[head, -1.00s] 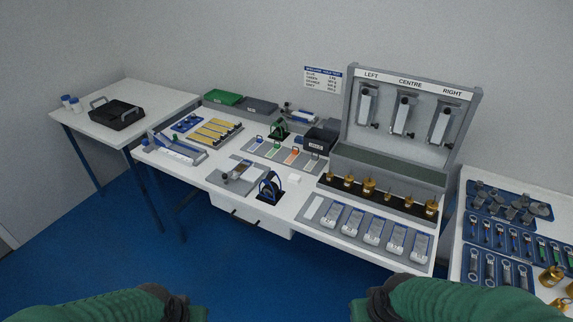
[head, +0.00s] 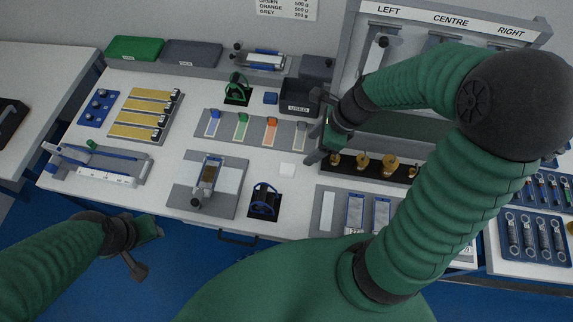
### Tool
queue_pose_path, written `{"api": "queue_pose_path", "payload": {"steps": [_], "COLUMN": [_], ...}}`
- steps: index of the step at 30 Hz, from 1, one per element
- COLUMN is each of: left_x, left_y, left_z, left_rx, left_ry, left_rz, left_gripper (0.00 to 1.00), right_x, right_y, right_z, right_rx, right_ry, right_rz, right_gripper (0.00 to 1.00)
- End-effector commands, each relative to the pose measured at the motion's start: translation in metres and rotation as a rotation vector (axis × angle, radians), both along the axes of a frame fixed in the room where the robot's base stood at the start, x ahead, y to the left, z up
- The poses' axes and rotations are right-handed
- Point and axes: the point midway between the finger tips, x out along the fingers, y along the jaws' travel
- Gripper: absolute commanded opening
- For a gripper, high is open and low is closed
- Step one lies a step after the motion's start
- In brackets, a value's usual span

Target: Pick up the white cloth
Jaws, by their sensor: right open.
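A small white square (head: 287,171), which looks like the folded white cloth, lies flat on the white bench, right of the grey board with the clamped device and below the row of coloured strips. My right gripper (head: 322,157) is open, pointing down just above and to the right of the cloth, apart from it. Nothing shows between its fingers. My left gripper (head: 140,260) is low at the left, in front of the bench edge over the blue floor. Its jaw opening is not clear.
A black stand with a blue frame (head: 264,200) is just below the cloth. The strip board (head: 257,131) and a dark bin (head: 299,98) are behind it. Brass weights (head: 362,160) stand right of my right gripper. My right arm hides part of the tester rack.

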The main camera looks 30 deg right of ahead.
Motion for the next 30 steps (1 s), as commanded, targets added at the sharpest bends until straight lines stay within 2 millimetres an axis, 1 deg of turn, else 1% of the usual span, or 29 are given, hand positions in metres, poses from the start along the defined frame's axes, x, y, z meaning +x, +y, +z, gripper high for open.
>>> {"api": "queue_pose_path", "payload": {"steps": [1, 3, 6, 10, 17, 21, 23, 25, 30], "left_x": [0.000, 0.000, 0.000, 0.000, 0.000, 0.000, 0.000, 0.000, 0.000], "left_y": [0.000, 0.000, 0.000, 0.000, 0.000, 0.000, 0.000, 0.000, 0.000], "left_z": [-0.006, -0.011, -0.017, -0.023, -0.028, -0.033, -0.034, -0.034, -0.033], "left_rx": [0.000, 0.000, 0.000, 0.000, 0.000, 0.000, 0.000, 0.000, 0.000], "left_ry": [0.001, 0.001, 0.001, 0.000, 0.000, 0.000, 0.000, 0.000, 0.000], "left_rz": [0.000, 0.000, 0.000, 0.001, 0.000, 0.000, 0.000, 0.000, 0.000], "left_gripper": [0.36, 0.36, 0.36, 0.36, 0.36, 0.36, 0.36, 0.36, 0.36], "right_x": [0.002, 0.007, 0.014, 0.022, 0.029, 0.037, 0.040, 0.042, 0.042], "right_y": [0.006, 0.013, 0.021, 0.029, 0.037, 0.045, 0.047, 0.048, 0.048], "right_z": [-0.015, -0.033, -0.059, -0.086, -0.109, -0.134, -0.141, -0.145, -0.145], "right_rx": [0.005, 0.004, 0.004, 0.002, -0.001, 0.000, -0.001, -0.003, -0.004], "right_ry": [0.004, 0.005, 0.007, 0.007, 0.004, 0.005, 0.004, 0.003, 0.001], "right_rz": [0.006, 0.007, 0.009, 0.009, 0.010, 0.011, 0.010, 0.009, 0.008], "right_gripper": [0.64, 0.64, 0.64, 0.64, 0.64, 0.64, 0.64, 0.64, 0.64]}}
